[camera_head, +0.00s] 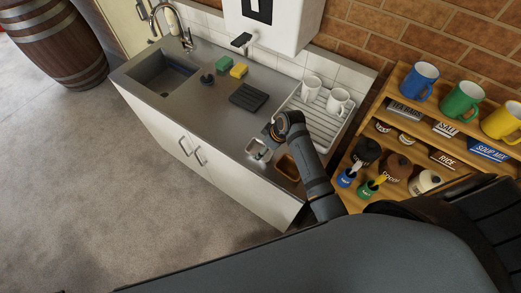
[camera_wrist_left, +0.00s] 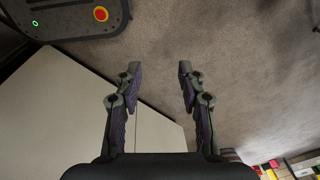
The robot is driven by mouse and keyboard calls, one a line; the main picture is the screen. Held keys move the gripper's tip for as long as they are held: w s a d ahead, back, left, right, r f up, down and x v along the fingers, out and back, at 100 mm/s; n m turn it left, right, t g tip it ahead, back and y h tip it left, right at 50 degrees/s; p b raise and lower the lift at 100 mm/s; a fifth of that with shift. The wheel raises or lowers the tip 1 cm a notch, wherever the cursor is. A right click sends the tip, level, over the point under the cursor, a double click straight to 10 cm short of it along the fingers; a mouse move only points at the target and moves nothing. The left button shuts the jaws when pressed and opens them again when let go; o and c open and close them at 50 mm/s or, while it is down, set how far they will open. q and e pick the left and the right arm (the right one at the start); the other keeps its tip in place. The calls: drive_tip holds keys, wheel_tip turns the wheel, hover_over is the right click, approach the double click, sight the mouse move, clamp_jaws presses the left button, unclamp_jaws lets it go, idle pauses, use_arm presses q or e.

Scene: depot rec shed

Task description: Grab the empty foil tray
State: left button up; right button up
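The empty foil tray (camera_head: 251,147), small and silvery, sits near the front edge of the grey counter. My right gripper (camera_head: 264,148) is over it, pointing down, with dark finger parts at the tray. The wrist hides much of the gripper, so I cannot tell whether it is shut on the tray's wall. A second tray with brown contents (camera_head: 288,167) stands just right of it, beside my forearm. My left gripper (camera_wrist_left: 157,85) is open and empty above the bare floor in the left wrist view.
A white dish rack (camera_head: 326,127) with two white mugs (camera_head: 338,101) stands behind the trays. A black ribbed mat (camera_head: 248,97), yellow sponge (camera_head: 239,71) and green sponge (camera_head: 224,64) lie farther left, near the sink (camera_head: 162,82). A wooden shelf (camera_head: 402,75) stands right.

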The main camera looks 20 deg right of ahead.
drive_tip(key=shift+p+x, duration=0.45)
drive_tip(key=shift+x, duration=0.7)
drive_tip(key=shift+f, duration=0.75)
drive_tip(key=shift+w+f, duration=0.1)
drive_tip(key=shift+w, duration=0.05)
drive_tip(key=c, duration=0.6)
drive_tip(key=shift+c, duration=1.3)
use_arm(q)
drive_tip(key=shift+s+a+r, duration=0.1)
drive_tip(key=shift+s+r, duration=0.6)
drive_tip(key=shift+r, duration=0.05)
use_arm(e)
drive_tip(key=shift+c, duration=1)
